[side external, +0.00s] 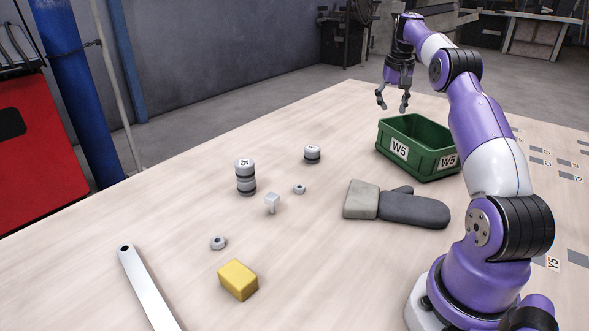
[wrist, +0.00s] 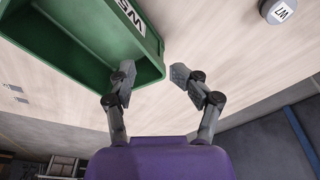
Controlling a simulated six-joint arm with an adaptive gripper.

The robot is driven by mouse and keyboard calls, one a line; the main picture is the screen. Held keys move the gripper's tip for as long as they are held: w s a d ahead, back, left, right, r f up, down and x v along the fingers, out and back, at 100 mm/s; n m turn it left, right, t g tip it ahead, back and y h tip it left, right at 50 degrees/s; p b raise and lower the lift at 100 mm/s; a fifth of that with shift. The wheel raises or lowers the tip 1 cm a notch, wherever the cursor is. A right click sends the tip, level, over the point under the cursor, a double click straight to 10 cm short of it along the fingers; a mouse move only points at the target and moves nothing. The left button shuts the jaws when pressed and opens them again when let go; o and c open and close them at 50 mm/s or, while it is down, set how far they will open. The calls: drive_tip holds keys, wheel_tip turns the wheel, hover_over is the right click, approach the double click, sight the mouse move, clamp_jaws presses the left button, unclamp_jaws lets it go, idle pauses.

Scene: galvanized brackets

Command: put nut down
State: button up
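Two small grey nuts lie on the wooden table in the side view: one nut (side external: 218,242) near the yellow block, and another nut (side external: 299,188) near the middle. My gripper (side external: 392,107) is raised above the table, behind and left of the green bin marked W5 (side external: 422,161). In the wrist view my gripper (wrist: 153,71) has its two fingers apart with nothing between them. The green bin (wrist: 82,50) shows there at the upper left, close to the left finger. No nut shows in the visible part of the bin; some of its inside is hidden.
A two-piece grey cylinder stack (side external: 245,178), a short cylinder (side external: 312,153) and a pale bolt-like piece (side external: 272,204) stand mid-table. A yellow block (side external: 238,280), a metal bar (side external: 150,290) and a grey glove (side external: 412,209) lie nearer. The table's left side is largely clear.

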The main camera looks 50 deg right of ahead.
drive_tip(key=w+a+r+n+t, duration=0.1)
drive_tip(key=w+a+r+n, duration=0.2)
drive_tip(key=a, duration=0.7)
drive_tip(key=a+r+n+t, duration=0.1)
drive_tip(key=a+r+n, duration=0.1)
drive_tip(key=a+r, duration=0.5)
drive_tip(key=s+a+f+n+t+y, duration=0.1)
drive_tip(key=s+a+f+n, duration=0.2)
drive_tip(key=a, duration=0.7)
drive_tip(key=s+a+f+n+t, duration=0.1)
drive_tip(key=s+a+f+n, duration=0.2)
drive_tip(key=s+a+f, duration=0.2)
drive_tip(key=s+a, duration=0.3)
drive_tip(key=a, duration=0.2)
drive_tip(key=shift+s+a+t+y, duration=0.15)
drive_tip(key=shift+a+t+y, duration=0.15)
drive_tip(key=shift+a+y, duration=0.1)
drive_tip(key=shift+f, duration=0.1)
drive_tip(key=shift+o, duration=0.5)
